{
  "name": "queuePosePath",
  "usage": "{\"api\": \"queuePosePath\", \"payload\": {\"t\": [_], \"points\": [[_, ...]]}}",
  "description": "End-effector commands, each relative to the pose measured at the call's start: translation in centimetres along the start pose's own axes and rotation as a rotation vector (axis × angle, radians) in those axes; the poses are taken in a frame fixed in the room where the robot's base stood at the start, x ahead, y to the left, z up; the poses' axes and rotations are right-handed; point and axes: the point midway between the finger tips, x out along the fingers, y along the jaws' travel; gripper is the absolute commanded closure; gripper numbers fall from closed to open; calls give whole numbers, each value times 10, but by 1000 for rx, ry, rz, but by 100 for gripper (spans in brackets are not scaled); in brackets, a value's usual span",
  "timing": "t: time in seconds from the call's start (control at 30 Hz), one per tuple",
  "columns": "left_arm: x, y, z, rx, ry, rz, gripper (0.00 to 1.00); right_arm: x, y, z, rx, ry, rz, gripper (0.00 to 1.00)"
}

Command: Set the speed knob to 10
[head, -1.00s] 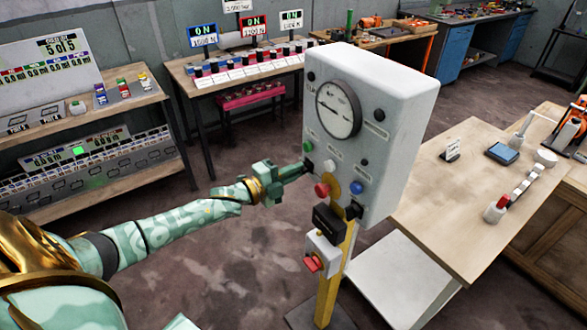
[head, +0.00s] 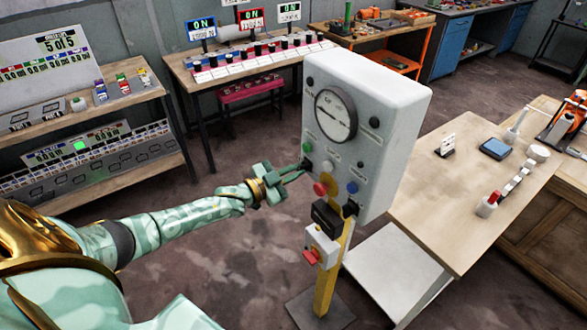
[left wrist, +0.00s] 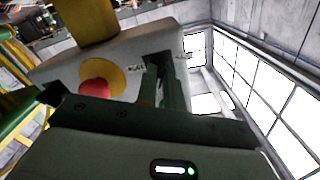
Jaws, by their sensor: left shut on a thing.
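The grey control box (head: 395,110) stands on a yellow post, with a round dial gauge (head: 335,115) on its front. A small dark knob (head: 307,164) sits at the panel's lower left, under a green button (head: 307,147). My left gripper (head: 302,169) is at this knob, its jaws shut on it and mostly covering it. The knob's setting cannot be read. In the left wrist view the fingers (left wrist: 163,72) reach the panel face beside a small label. A red button on a yellow disc (left wrist: 95,92) is beside them. My right gripper is out of view.
A white box with a red switch (head: 311,257) is lower on the post. A wooden table (head: 425,205) stands right; shelves (head: 75,120) stand left.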

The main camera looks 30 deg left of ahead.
Motion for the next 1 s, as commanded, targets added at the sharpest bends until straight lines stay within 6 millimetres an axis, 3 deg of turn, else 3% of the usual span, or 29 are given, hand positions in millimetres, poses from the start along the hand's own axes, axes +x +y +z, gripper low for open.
{"api": "queuePosePath", "payload": {"t": [0.5, 1.0], "points": [[-1, 2, 1, -383, -4, 1, 100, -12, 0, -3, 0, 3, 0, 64], [-1, 2, 1, -484, -4, 2, 100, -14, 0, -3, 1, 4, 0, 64]]}}
